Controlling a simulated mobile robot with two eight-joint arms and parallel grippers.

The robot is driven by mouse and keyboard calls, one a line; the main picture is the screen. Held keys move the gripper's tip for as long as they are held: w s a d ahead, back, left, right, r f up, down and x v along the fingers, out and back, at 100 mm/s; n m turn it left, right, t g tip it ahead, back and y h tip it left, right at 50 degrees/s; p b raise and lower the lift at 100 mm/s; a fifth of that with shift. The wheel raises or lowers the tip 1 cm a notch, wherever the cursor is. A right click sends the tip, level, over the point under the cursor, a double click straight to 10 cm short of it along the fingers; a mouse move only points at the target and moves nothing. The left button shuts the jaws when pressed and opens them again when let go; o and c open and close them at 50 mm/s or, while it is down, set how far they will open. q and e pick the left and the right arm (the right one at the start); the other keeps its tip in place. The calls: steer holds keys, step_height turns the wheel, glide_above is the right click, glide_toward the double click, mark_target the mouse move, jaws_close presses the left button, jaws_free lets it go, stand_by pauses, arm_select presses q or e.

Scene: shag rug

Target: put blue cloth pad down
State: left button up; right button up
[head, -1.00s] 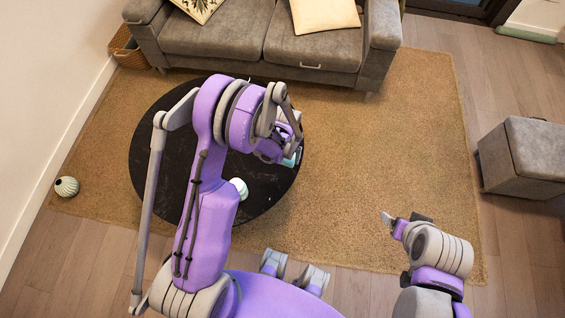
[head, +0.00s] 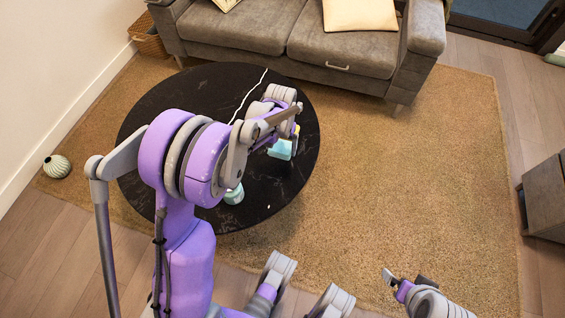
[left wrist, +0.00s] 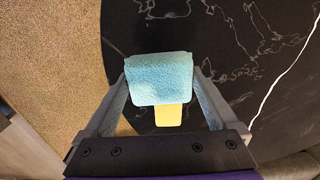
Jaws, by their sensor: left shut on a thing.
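The light blue cloth pad (head: 281,150) is held over the black round table (head: 262,205), towards its right side in the head view. In the left wrist view the pad (left wrist: 160,78) fills the space between the fingers of my left gripper (left wrist: 160,92), which is shut on it. A yellow patch (left wrist: 168,116) shows just below the pad there; I cannot tell whether it is part of it. Whether the pad touches the tabletop is unclear. My right gripper (head: 406,279) is low over the rug, away from the table; its jaw opening is unclear.
A small pale green and white item (head: 234,195) stands near the table's front edge. A thin white line (head: 250,93) crosses the tabletop. A grey sofa (head: 290,35) stands behind. A striped round vase (head: 57,166) is at left. The tan rug (head: 420,170) is clear at right.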

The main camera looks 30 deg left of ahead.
mark_target(281, 147)
arm_select(q)
step_height(281, 147, down, 8)
steer(key=shift+r+b, duration=0.15)
steer(key=shift+b, duration=0.8)
steer(key=o, duration=1.1)
steer(key=shift+f, duration=0.2)
steer(key=shift+o, duration=0.2)
step_height(281, 147, up, 12)
steer(key=p, duration=0.3)
steer(key=shift+d+r, duration=0.1)
steer(key=shift+r, duration=0.15)
steer(key=s+d+r+m+t, duration=0.1)
steer(key=s+d+r+t, duration=0.1)
steer(key=s+d+r, duration=0.65)
steer(key=s+d+f+m+t, duration=0.1)
steer(key=s+t, duration=0.1)
steer(key=s, duration=1.2)
steer(key=shift+d+f+m, duration=0.15)
steer(key=shift+d+m, duration=0.15)
steer(key=shift+d, duration=0.05)
